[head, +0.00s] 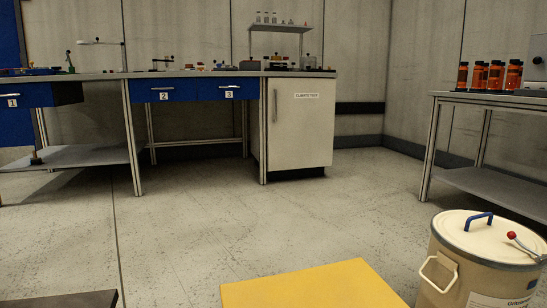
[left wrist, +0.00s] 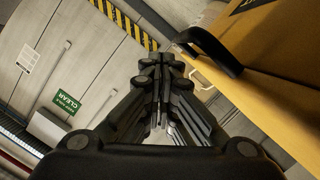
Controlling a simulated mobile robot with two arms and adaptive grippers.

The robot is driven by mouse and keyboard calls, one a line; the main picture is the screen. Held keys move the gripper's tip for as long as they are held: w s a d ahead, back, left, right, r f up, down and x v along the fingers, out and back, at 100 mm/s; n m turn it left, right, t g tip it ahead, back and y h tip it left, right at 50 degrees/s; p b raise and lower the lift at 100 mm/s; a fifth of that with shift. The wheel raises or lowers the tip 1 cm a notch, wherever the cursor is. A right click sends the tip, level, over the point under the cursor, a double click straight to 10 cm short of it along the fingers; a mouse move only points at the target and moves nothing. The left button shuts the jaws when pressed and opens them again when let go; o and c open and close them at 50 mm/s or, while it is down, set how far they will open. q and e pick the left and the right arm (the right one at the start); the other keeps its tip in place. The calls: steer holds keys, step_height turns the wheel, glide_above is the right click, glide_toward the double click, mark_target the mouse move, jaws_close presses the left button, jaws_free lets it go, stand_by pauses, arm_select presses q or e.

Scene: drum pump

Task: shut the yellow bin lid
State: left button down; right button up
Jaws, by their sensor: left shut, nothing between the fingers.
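A yellow flat panel (head: 310,287) of the bin shows at the bottom of the head view, cut off by the frame edge. I cannot tell from this view whether it is the lid or how far it is shut. In the left wrist view, a large yellow surface of the bin (left wrist: 270,100) fills the right side, with a black bar handle (left wrist: 212,50) at its upper left edge. My left gripper (left wrist: 158,68) is shut and empty, left of and close to the handle; contact is not clear. My right gripper is in neither view.
A cream drum (head: 485,255) with a blue handle stands right of the yellow panel. A metal table (head: 490,98) with orange bottles is behind it. A workbench (head: 180,75) with blue drawers and a white cabinet (head: 300,125) stand at the back. The floor between is clear.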

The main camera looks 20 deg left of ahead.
arm_select(q)
steer(key=shift+s+f+m, duration=0.1)
steer(key=shift+f+m, duration=0.2)
steer(key=shift+f, duration=0.75)
steer(key=shift+f, duration=0.15)
step_height(320, 180, up, 11)
